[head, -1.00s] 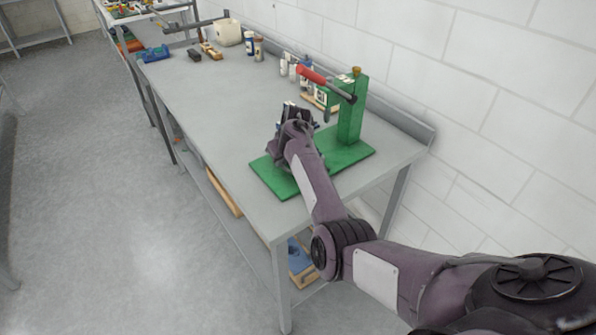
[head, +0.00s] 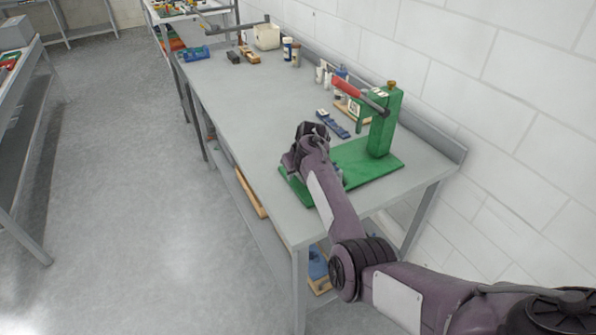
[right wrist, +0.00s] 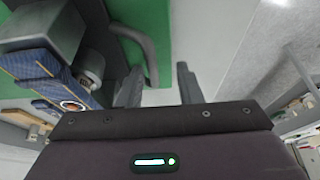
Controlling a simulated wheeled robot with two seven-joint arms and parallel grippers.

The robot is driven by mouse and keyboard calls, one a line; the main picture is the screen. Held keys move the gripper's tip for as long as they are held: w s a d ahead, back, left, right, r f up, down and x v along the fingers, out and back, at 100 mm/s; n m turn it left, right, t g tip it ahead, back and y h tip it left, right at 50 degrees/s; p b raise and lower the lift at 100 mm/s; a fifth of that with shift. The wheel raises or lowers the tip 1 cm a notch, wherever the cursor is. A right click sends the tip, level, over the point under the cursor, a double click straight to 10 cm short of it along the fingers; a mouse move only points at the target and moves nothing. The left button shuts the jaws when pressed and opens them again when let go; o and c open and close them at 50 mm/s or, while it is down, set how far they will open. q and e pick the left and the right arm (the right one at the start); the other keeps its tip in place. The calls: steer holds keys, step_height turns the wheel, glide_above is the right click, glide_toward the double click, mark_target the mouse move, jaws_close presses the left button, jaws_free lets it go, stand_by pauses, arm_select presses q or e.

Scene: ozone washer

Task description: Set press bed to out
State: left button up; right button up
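The green press (head: 383,125) stands on the near end of the grey workbench, with a red-handled lever and a flat green base (head: 375,165). My right gripper (head: 313,130) is over the left edge of that base. In the right wrist view, my right gripper (right wrist: 160,88) is open. A curved grey handle (right wrist: 146,52) reaches down close to its left finger; I cannot tell whether they touch. A grey block (right wrist: 45,30), possibly the press bed, sits left of the handle over the green base. My arm hides most of this area in the head view. My left gripper is not in view.
A blue strip (head: 332,124) lies on the workbench (head: 235,95) beyond my right gripper. Small bottles stand behind the press by the wall. A white container (head: 266,37) and a blue item (head: 195,53) are at the far end. The bench middle is clear.

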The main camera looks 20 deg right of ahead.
steer(key=shift+d, duration=0.15)
steer(key=shift+s+d+r, duration=0.1)
steer(key=shift+r, duration=0.15)
steer(key=b+v, duration=0.1)
steer(key=v, duration=0.6)
steer(key=shift+a, duration=0.2)
steer(key=shift+r, duration=0.1)
